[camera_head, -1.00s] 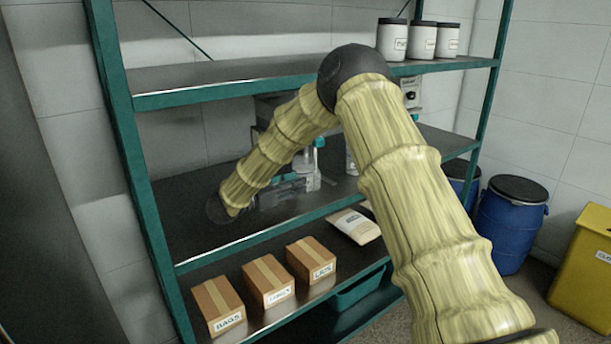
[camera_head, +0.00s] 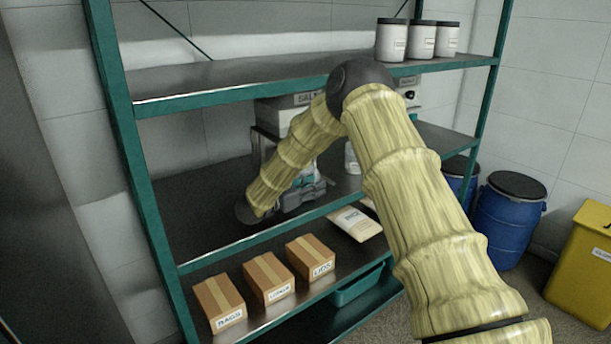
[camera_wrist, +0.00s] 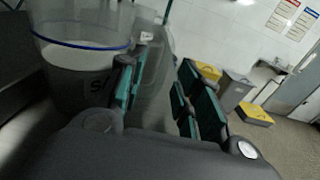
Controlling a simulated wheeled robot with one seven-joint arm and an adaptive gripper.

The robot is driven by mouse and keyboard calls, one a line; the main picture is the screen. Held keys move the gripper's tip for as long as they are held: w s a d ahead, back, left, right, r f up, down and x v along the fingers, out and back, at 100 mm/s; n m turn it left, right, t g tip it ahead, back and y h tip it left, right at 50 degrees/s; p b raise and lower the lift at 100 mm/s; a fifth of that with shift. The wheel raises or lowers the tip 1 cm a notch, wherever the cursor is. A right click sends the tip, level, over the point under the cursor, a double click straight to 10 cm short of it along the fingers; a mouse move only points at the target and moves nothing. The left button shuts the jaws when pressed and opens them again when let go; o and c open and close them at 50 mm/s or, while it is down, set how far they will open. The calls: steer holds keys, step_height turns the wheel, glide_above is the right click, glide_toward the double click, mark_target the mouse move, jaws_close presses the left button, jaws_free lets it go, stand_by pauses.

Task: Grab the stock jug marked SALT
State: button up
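In the wrist view a clear jug (camera_wrist: 82,62) with a blue rim and pale contents stands close at the left. Its label begins with "S"; the rest is hidden behind a finger. My gripper (camera_wrist: 165,95) has its teal-padded fingers apart, with the near finger overlapping the labelled jug's right side. A second clear vessel (camera_wrist: 152,50) shows behind the gap; I cannot tell whether it is between the fingers. In the head view my gripper (camera_head: 308,188) is low over the middle shelf, partly behind my arm.
The upper shelf (camera_head: 250,75) lies above my forearm and holds white tubs (camera_head: 422,40). Cartons (camera_head: 268,278) and a paper sack (camera_head: 354,223) are on the lower shelf. Blue drums (camera_head: 507,222) and a yellow bin (camera_head: 585,265) stand at the right.

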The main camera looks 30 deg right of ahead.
steer(key=shift+c, duration=0.2)
steer(key=shift+d, duration=0.1)
jaws_close()
steer(key=shift+r, duration=0.1)
